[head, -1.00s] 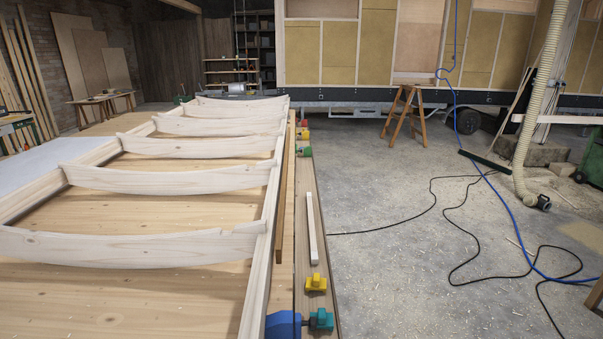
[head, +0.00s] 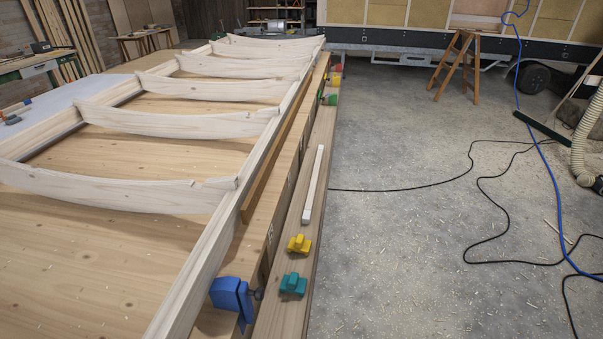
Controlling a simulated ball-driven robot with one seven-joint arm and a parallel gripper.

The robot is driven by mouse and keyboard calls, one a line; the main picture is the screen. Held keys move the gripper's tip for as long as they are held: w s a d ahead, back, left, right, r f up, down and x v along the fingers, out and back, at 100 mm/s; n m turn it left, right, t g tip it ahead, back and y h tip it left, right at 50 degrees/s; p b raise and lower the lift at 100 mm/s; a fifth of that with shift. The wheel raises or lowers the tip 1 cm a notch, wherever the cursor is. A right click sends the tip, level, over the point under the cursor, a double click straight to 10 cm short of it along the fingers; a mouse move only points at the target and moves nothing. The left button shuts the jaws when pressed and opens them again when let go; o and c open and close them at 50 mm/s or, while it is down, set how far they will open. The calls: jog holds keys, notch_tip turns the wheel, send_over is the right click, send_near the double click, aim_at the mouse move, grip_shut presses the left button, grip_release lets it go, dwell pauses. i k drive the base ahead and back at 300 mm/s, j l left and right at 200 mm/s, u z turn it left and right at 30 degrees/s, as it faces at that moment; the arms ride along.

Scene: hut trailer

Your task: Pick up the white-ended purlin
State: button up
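A slim, pale, square-cut stick (head: 313,185) lies lengthwise on the plank ledge (head: 294,222) along the right side of the long workbench. It looks like the purlin, but I cannot make out a distinct white end at this size. A browner strip (head: 280,150) runs between the pale roof frame (head: 205,270) and the ledge; its ends are partly hidden. My gripper is in no view, so nothing shows it touching the stick.
Yellow (head: 299,244) and teal (head: 293,285) clamps sit on the ledge nearer than the stick, beside a blue clamp (head: 232,297). Red and green clamps stand farther along. Floor right of the bench is open, crossed by black cables and a blue hose (head: 542,150). A wooden trestle (head: 458,68) stands behind.

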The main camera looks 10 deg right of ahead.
aim_at(307, 217)
jog(key=i+l+u, duration=0.2)
jog(key=i+l, duration=0.25)
jog(key=i+l+u, duration=0.25)
jog(key=i+l, duration=0.25)
jog(key=i+l+u, duration=0.2)
jog(key=i+l, duration=0.2)
jog(key=l, duration=0.2)
jog(key=i+l+u, duration=0.1)
jog(key=i+l, duration=0.15)
jog(key=i+l+u, duration=0.1)
jog(key=l, duration=0.25)
jog(key=i+l+u, duration=0.1)
jog(key=i+l, duration=0.25)
jog(key=i+l+u, duration=0.2)
jog(key=i+l, duration=0.15)
jog(key=l, duration=0.35)
jog(key=i+l+u, duration=0.1)
jog(key=l, duration=0.25)
jog(key=i+l, duration=0.2)
jog(key=l, duration=0.2)
jog(key=i+l, duration=0.2)
jog(key=l, duration=0.15)
